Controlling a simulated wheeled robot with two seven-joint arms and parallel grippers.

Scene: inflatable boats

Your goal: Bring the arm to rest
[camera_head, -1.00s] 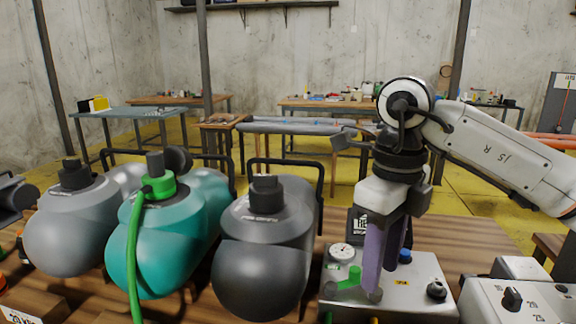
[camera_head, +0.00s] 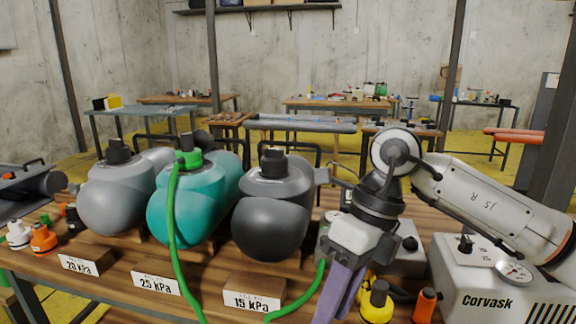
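My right arm (camera_head: 490,195) comes in from the right. Its gripper (camera_head: 345,290) points down at the front of the bench, with its purple fingers overlapping and the tips near the lower picture edge, so the gap between them cannot be judged. No object shows clearly in it. Three boat tubes stand in a row to its left: light grey (camera_head: 112,205), teal (camera_head: 182,218) and dark grey (camera_head: 270,228). A green hose (camera_head: 172,230) is on the teal tube's valve (camera_head: 188,158) and hangs down in front. My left gripper is not in view.
Label blocks reading 20 kPa (camera_head: 80,265), 25 kPa (camera_head: 155,284) and 15 kPa (camera_head: 252,300) stand before the tubes. A white Corvask box (camera_head: 480,285) is at the right. Yellow (camera_head: 377,302) and orange (camera_head: 424,306) fittings stand close right of the gripper.

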